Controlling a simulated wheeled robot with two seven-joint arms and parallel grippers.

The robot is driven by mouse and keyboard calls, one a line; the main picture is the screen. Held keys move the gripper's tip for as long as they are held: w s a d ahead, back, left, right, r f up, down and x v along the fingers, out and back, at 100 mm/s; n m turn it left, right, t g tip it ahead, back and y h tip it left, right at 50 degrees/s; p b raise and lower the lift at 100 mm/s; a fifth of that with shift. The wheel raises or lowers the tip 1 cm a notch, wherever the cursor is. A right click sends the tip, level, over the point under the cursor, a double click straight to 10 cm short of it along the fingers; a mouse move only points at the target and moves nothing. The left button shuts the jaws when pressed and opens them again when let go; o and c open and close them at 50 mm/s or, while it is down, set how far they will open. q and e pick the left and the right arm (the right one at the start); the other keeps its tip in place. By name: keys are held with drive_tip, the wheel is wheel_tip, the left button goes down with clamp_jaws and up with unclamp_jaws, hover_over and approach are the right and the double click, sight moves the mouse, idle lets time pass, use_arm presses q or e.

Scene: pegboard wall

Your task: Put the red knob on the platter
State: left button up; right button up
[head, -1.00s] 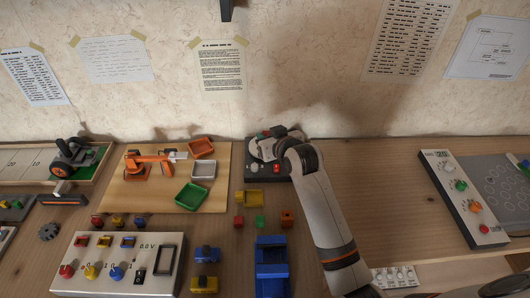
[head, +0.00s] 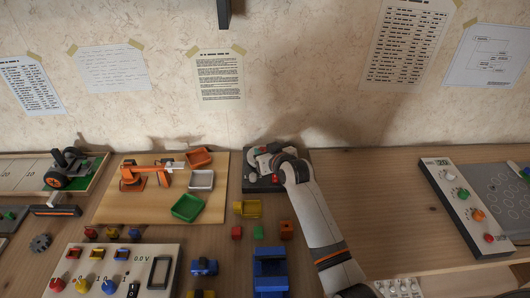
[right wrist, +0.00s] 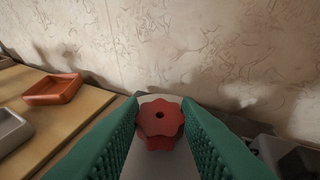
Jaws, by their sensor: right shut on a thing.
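The red knob (right wrist: 161,124) is lobed, with a small dark hole in its middle. In the right wrist view it sits between the green ribbed fingers of my right gripper (right wrist: 161,135), which is shut on it. In the head view my right gripper (head: 266,158) is over the dark box (head: 262,184) at the back of the bench, near the wall. The arm hides part of this box. A pale surface shows behind the knob in the wrist view; I cannot tell whether it is the platter. My left gripper is out of view.
A wooden board (head: 140,207) left of the gripper carries an orange toy arm (head: 145,176) and orange, grey and green trays. A yellow bin (head: 247,208) and several small blocks are in front. The bench between my right arm and the control panel (head: 467,208) is clear.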

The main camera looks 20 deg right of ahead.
drive_tip(key=shift+f, duration=0.15)
drive_tip(key=o, duration=0.9)
drive_tip(key=shift+r, duration=0.2)
drive_tip(key=p+v, duration=0.1)
drive_tip(key=v, duration=1.1)
